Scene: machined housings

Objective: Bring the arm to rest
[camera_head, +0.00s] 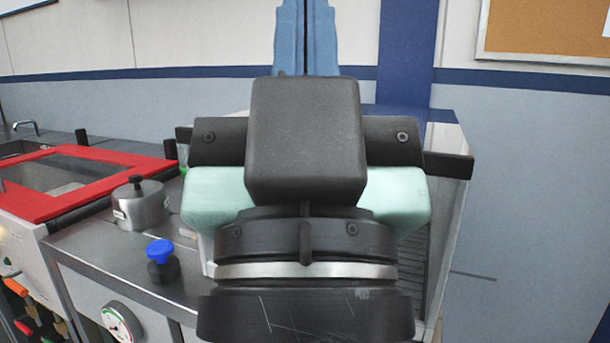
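My gripper (305,142) is large in the middle of the head camera view, seen from its wrist side. The black wrist with a silver ring is nearest, with a black block and a wide dark crossbar beyond it. The fingertips are hidden behind this body, so whether it is open, shut or holding something does not show. Pale green parts (216,199) stick out on both sides below the crossbar; I cannot tell whether they belong to my gripper or to a thing behind it. No housing can be made out.
A metal bench (110,265) runs behind my arm. On its left stand a round metal pot (142,207) and a blue-topped knob (161,262). A red-framed lid (40,205) is further left. A light blue column (305,40) rises behind.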

